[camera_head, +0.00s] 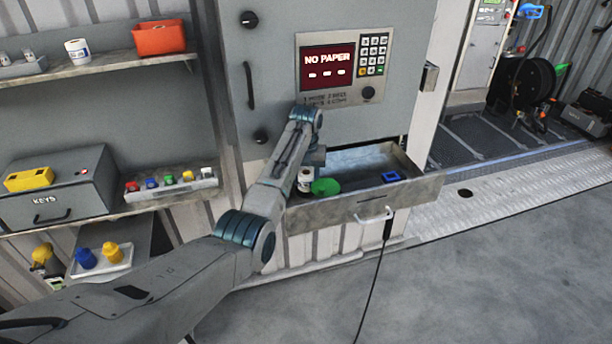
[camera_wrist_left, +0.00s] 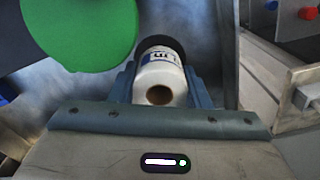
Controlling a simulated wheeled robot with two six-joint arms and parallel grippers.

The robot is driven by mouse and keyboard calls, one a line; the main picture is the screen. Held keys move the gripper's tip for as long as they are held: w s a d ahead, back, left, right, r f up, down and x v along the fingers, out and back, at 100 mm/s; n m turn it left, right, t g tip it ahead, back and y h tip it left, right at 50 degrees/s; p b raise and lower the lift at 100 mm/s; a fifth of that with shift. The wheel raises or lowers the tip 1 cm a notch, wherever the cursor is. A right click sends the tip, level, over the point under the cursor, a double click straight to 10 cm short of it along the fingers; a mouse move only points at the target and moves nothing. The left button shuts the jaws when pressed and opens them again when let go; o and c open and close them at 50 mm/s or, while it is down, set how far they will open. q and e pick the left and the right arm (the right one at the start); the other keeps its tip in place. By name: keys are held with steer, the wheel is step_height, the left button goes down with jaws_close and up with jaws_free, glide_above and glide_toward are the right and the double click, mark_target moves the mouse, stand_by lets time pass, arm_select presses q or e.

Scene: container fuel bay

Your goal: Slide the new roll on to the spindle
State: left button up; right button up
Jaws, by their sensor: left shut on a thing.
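My left gripper (camera_head: 309,166) points down into the open drawer (camera_head: 350,211) of the grey cabinet. In the left wrist view its two blue fingers stand either side of a white paper roll (camera_wrist_left: 162,78) with a blue printed label, and it is shut on it. The roll's open core faces the wrist camera. The roll also shows in the head view (camera_head: 305,181), beside a green disc (camera_head: 325,187). A dark round part (camera_wrist_left: 160,43) lies behind the roll's far end. I cannot make out the spindle or whether the roll touches it. My right gripper is not in view.
A blue square item (camera_head: 391,176) lies in the drawer's right part. The drawer walls stand close around the gripper. The cabinet front with a "NO PAPER" screen (camera_head: 327,59) rises behind. Another labelled white roll (camera_head: 77,51) stands on the left shelf.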

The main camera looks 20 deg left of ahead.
arm_select(q)
steer(key=shift+f, duration=0.1)
steer(key=shift+f, duration=0.35)
steer(key=o, duration=1.1)
